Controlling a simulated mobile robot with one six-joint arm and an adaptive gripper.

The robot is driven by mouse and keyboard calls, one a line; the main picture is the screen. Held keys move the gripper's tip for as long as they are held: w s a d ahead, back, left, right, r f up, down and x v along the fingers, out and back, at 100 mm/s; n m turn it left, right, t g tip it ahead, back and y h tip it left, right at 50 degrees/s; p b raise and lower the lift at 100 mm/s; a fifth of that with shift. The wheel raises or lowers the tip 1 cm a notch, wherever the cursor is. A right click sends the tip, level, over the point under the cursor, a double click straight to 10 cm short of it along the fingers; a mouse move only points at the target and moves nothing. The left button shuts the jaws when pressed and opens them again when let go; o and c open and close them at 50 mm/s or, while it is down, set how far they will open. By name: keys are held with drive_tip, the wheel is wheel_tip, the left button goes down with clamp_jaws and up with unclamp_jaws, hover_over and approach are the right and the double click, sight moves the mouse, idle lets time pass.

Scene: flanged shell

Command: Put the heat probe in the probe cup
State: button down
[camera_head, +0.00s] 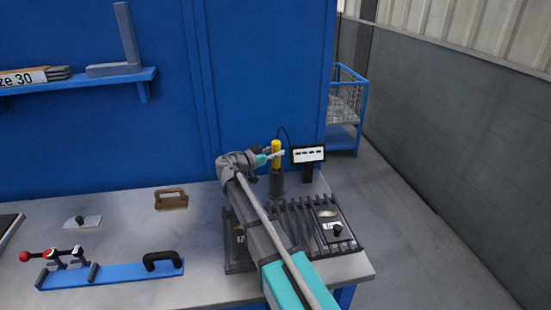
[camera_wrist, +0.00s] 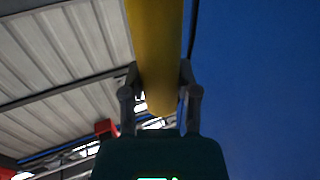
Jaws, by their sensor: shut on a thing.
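The heat probe has a thick yellow handle (camera_head: 276,147) and stands about upright at the back right of the bench, with a thin dark cable at its top. My gripper (camera_head: 272,156) is shut on this handle from the left. In the wrist view the yellow handle (camera_wrist: 158,40) runs between the two fingers of my gripper (camera_wrist: 159,78). A dark upright cylinder, which looks like the probe cup (camera_head: 276,185), is directly below the handle. I cannot tell whether the probe's lower end is inside the cup or just above it.
A display box (camera_head: 308,154) on a dark stand is close on the right of the probe. A slatted dark rack (camera_head: 300,222) and a plate with a knob (camera_head: 337,230) lie in front. A blue clamp bar (camera_head: 112,275) and a brown handle (camera_head: 171,198) lie left. A blue wall stands behind.

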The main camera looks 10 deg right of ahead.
drive_tip(key=shift+f, duration=0.45)
drive_tip(key=shift+c, duration=1.8)
unclamp_jaws()
drive_tip(key=shift+r, duration=0.2)
drive_tip(key=v, duration=1.2)
drive_tip(key=shift+f, duration=0.1)
